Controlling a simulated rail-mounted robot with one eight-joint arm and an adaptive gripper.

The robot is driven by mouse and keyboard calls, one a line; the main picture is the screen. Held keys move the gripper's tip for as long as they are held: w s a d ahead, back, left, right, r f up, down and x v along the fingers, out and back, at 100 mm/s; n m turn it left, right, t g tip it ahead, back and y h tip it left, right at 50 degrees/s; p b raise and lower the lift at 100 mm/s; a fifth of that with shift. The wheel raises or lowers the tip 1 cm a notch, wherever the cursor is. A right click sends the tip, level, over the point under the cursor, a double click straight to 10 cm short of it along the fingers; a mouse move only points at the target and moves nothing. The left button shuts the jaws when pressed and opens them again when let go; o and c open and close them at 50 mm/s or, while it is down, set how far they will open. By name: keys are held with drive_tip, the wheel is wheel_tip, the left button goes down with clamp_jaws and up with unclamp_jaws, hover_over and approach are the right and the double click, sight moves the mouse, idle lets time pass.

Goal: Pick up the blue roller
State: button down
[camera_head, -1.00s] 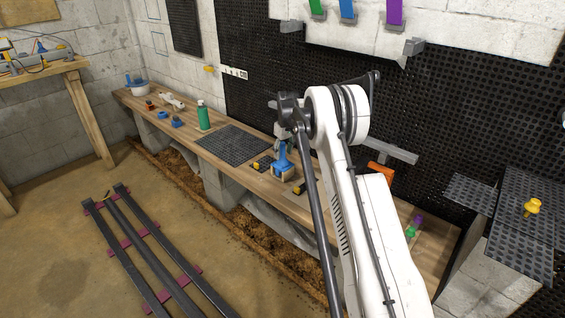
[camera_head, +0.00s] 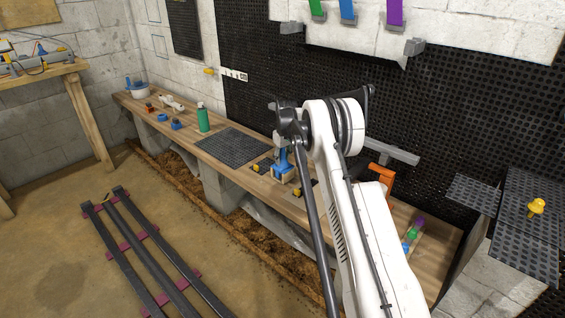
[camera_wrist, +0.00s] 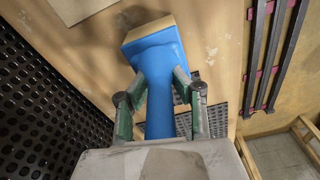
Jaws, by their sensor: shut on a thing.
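The blue roller (camera_wrist: 160,65) fills the middle of the wrist view, with a blue handle that widens to a wood-coloured block at its far end. My gripper (camera_wrist: 160,82) has its green-grey fingers closed on both sides of the blue handle. In the head view the blue roller (camera_head: 284,161) stands upright over the workbench (camera_head: 222,172), left of my arm, its block lowest. My gripper is partly hidden there behind my arm. I cannot tell whether the block touches the bench top.
A black perforated mat (camera_head: 232,147) and a green bottle (camera_head: 203,117) are on the bench to the left. Purple (camera_head: 419,223), green (camera_head: 412,234) and blue (camera_head: 405,247) pieces lie at its right end. An orange tool (camera_head: 381,174) stands behind my arm. Black perforated sheeting covers the wall.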

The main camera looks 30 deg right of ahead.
sight(282, 150)
drive_tip(key=shift+r, duration=0.6)
wheel_tip(282, 150, up, 4)
drive_tip(key=shift+a+f+p, duration=0.15)
drive_tip(key=shift+f+p, duration=0.1)
drive_tip(key=shift+p, duration=0.75)
drive_tip(key=s+a+r+p, duration=0.2)
drive_tip(key=s+a+r, duration=0.3)
drive_tip(key=a, duration=0.5)
drive_tip(key=shift+s+r+p, duration=0.3)
drive_tip(key=shift+r+p, duration=0.1)
drive_tip(key=shift+r, duration=0.3)
drive_tip(key=c, duration=2.2)
unclamp_jaws()
clamp_jaws()
